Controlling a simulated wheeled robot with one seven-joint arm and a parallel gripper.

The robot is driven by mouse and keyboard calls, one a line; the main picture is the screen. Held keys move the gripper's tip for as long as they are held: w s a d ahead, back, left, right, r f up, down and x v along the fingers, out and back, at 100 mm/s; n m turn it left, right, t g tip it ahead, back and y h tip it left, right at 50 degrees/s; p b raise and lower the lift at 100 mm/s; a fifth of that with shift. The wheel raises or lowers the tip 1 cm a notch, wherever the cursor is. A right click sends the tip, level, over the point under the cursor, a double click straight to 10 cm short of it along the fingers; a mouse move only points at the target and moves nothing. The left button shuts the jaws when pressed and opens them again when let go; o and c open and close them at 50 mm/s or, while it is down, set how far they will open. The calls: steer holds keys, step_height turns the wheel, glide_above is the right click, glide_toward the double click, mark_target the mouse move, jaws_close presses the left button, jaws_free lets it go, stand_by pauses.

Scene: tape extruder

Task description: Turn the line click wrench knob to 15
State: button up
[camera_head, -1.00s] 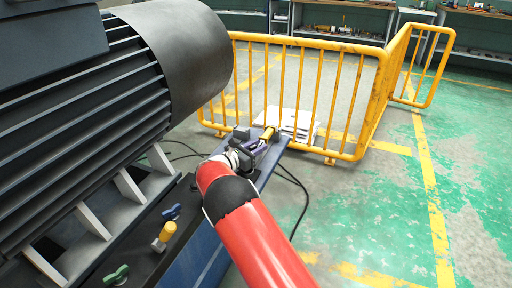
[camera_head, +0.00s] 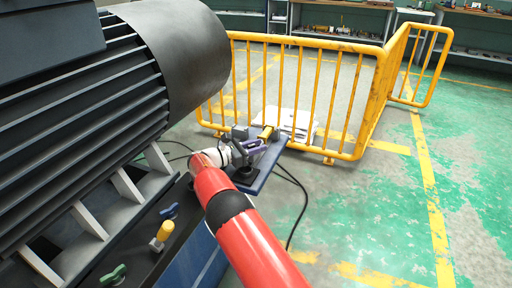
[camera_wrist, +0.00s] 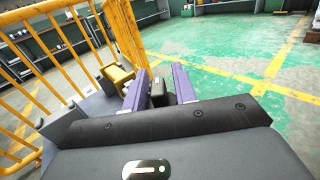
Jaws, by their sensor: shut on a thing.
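My gripper (camera_head: 251,148) is above the far end of the blue bench in the head view, its purple fingers pointing away. In the wrist view the two purple fingers (camera_wrist: 158,88) stand on either side of a small dark part (camera_wrist: 158,94), seemingly the wrench knob, and are shut on it. A yellow piece (camera_head: 266,132) lies just beyond the fingers; in the wrist view it is left of them (camera_wrist: 118,75). No scale or number can be read on the knob, and the gripper hides much of the wrench.
A large grey motor (camera_head: 90,120) stands close on the left. Blue (camera_head: 169,211), yellow (camera_head: 165,231) and green (camera_head: 113,274) handles sit on the near bench. A yellow railing (camera_head: 300,90) stands behind. Green floor (camera_head: 400,220) on the right is clear.

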steer(key=o, duration=0.6)
steer(key=v, duration=0.7)
steer(key=shift+s+a+b, duration=0.15)
steer(key=shift+a+b, duration=0.15)
steer(key=shift+b, duration=0.05)
